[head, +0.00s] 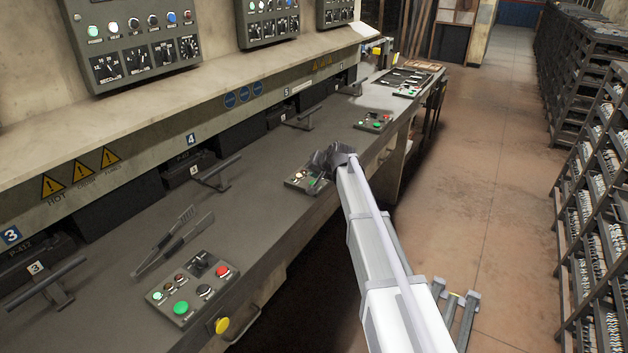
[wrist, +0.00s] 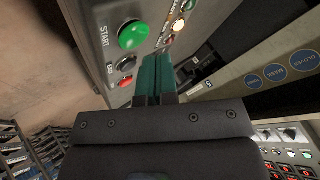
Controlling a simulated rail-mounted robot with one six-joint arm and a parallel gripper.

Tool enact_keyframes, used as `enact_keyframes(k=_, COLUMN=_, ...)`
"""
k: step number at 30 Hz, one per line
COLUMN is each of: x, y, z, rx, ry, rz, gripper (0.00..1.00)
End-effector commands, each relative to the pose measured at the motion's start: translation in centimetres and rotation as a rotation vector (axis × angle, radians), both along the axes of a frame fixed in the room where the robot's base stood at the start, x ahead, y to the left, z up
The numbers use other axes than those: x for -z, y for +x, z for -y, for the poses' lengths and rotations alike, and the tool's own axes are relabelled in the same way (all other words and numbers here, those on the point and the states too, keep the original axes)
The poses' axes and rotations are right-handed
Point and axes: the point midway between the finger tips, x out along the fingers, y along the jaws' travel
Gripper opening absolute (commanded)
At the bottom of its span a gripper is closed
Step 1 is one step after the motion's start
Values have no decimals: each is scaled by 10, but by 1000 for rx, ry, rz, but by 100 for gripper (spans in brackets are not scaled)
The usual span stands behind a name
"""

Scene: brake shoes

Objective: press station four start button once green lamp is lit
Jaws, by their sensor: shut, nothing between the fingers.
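The station four control panel (head: 295,184) sits on the bench edge, below the blue 4 sign (head: 191,139). My gripper (head: 330,160) is over its right part and hides much of it. In the wrist view my gripper's teal fingers (wrist: 157,68) are shut together and empty. The green START button (wrist: 133,35) lies just left of and beyond the fingertips, apart from them in the picture; touching cannot be told. Small lamps (wrist: 178,25) lie right of the button; one looks pale and bright, but its colour is unclear.
Station three's panel (head: 193,288) is nearer on the bench, with tongs (head: 172,243) behind it. A further panel (head: 374,122) stands beyond. A lever handle (head: 217,174) stands behind station four. Racks (head: 600,190) line the right; the floor between is open.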

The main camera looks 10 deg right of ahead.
Motion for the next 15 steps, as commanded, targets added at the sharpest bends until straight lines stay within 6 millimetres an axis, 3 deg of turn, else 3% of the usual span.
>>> enact_keyframes(k=9, x=-2, y=0, z=0, rx=0, ry=0, rz=0, gripper=0)
enact_keyframes(k=15, x=-20, y=0, z=0, rx=0, ry=0, rz=0, gripper=0)
